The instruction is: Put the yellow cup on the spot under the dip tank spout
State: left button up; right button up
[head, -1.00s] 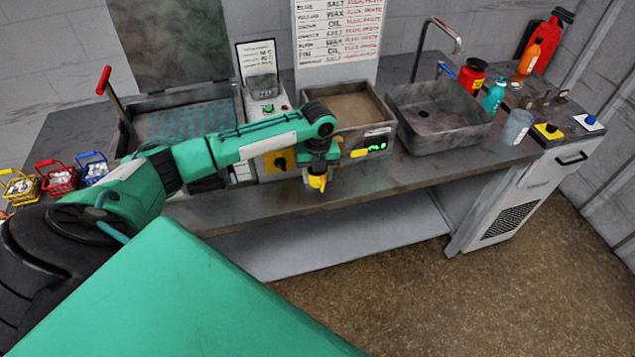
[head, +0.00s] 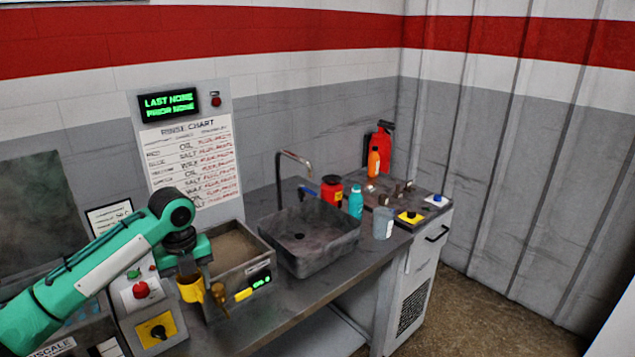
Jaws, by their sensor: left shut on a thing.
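My left gripper (head: 188,270) is shut on the yellow cup (head: 191,289) at the front left corner of the dip tank (head: 237,247). The cup looks roughly upright, and its upper part is partly covered by the gripper. A brass-coloured fitting, which looks like the spout (head: 219,294), shows just right of the cup on the tank's front. I cannot tell whether cup and fitting touch. The spot under the spout is not clearly visible. My right gripper is out of view.
A control box with a red button (head: 141,290) stands left of the cup. A grey sink (head: 312,240) with a tap stands right of the tank. A red jar (head: 331,190), a teal bottle (head: 356,203) and a clear beaker (head: 383,223) stand beyond it. The counter's front strip (head: 320,298) is clear.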

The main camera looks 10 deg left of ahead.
pick_arm(q)
jog(key=shift+s+d+f+n, duration=0.25)
jog(key=shift+d+n, duration=0.15)
jog(key=shift+n, duration=0.2)
jog(key=s+d+f+n, duration=0.3)
jog(key=s+d+n, duration=0.3)
jog(key=n, duration=0.7)
jog(key=s+d+f+n, duration=0.3)
jog(key=s+d+n, duration=0.3)
jog(key=n, duration=0.7)
jog(key=shift+s+d+f+n, duration=0.3)
jog(key=shift+s+d, duration=0.1)
jog(key=shift+d, duration=0.65)
